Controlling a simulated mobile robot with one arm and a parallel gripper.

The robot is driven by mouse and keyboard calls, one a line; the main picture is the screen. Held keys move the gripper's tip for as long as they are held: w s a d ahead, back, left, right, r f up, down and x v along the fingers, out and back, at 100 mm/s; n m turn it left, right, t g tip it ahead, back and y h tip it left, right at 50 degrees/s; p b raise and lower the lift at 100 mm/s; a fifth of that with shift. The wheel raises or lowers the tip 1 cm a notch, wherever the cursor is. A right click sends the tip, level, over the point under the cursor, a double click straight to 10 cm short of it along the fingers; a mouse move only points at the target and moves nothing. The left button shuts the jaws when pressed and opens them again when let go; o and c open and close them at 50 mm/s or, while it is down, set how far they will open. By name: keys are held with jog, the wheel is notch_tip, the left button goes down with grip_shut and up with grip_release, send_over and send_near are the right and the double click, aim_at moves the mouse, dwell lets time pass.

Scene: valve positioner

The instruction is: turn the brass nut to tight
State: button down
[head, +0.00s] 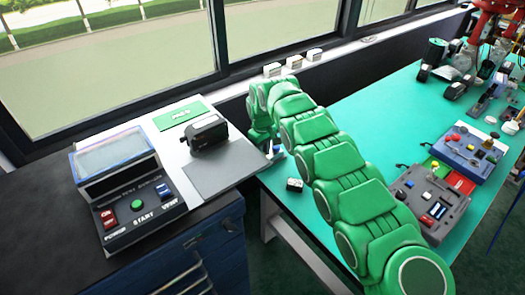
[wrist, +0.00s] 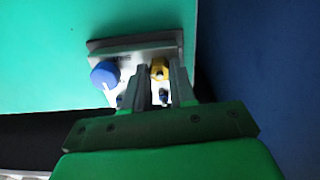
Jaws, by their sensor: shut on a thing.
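In the wrist view, a pale grey positioner block (wrist: 130,50) lies on the turquoise surface. It carries a blue knob (wrist: 104,75) with a white mark on the left and the yellow brass nut (wrist: 159,68) on the right. My gripper (wrist: 161,76) has one dark finger on each side of the nut and is shut on it. The fingers hide part of the block's lower face. In the head view, my gripper (head: 274,152) is down at the left edge of the turquoise table, and the nut cannot be made out there.
A dark bench at the left holds a control box (head: 140,210) with buttons and a black device (head: 206,133). Grey and blue button boxes (head: 432,200) and loose tools fill the table's right side.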

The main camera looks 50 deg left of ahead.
jog(key=m, duration=0.4)
jog(key=shift+m, duration=0.3)
dwell(0.3)
jog(key=c, duration=0.9)
grip_release()
jog(key=shift+r, duration=3.85)
